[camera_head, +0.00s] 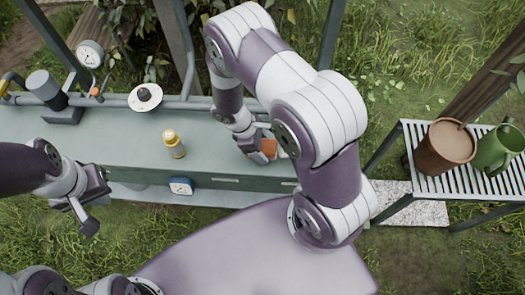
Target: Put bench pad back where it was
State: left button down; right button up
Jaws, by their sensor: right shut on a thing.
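My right gripper (262,150) is low over the right part of the grey-green bench (215,140), shut on a small orange-brown block that looks like the bench pad (269,146). The gripper and arm hide part of the block, so I cannot tell whether it touches the bench top. My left gripper (92,207) is at the bench's front left edge, with its fingers apart and nothing seen between them.
A white disc with a black knob (145,97), a gauge (90,54) and pipework line the back left. A blue-framed dial (181,187) is at the front. A slatted shelf (431,186) at right holds a brown pot (444,147) and green jug (497,150).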

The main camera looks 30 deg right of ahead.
jog(key=shift+a+f, duration=0.1)
jog(key=shift+f, duration=1.75)
jog(key=o, duration=0.9)
jog(key=shift+o, duration=0.2)
jog(key=shift+s, duration=0.1)
jog(key=v, duration=1.3)
jog(key=s+d+r+m+t+y, duration=0.1)
jog(key=s+r+m+t+y, duration=0.2)
jog(key=s+r+m, duration=0.3)
notch_tip(320, 180, up, 6)
jog(key=m, duration=0.5)
jog(key=shift+s+d+m+t+y, duration=0.2)
jog(key=shift+d+m+t+y, duration=0.1)
jog(key=shift+d+y, duration=0.1)
